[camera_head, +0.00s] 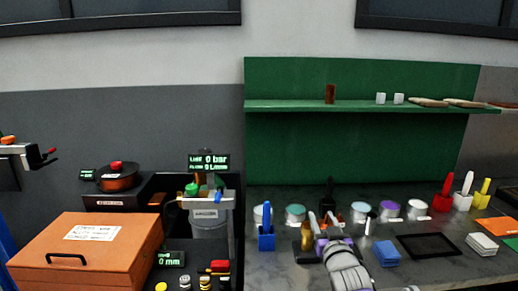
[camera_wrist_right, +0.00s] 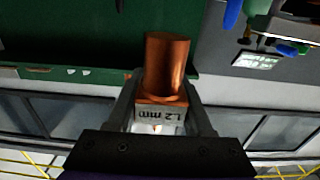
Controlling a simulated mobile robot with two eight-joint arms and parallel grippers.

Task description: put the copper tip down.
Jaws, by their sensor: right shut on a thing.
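The copper tip (camera_wrist_right: 167,68) is a shiny copper cylinder in the right wrist view. Its square lower part has a white label reading 1.2 mm. My right gripper (camera_wrist_right: 160,112) is shut on that labelled part, one finger on each side, and the cylinder sticks out past the fingers. In the head view my right gripper (camera_head: 320,220) is over the grey worktop, low among the tubs and holders. The tip is too small there to make out clearly. My left gripper is not in view.
The worktop (camera_head: 300,275) holds several round tubs, a blue holder (camera_head: 266,238), a blue stack (camera_head: 387,254) and a black frame (camera_head: 428,246). A green shelf (camera_head: 360,106) runs behind, with small blocks on it. An orange box (camera_head: 90,250) stands at left.

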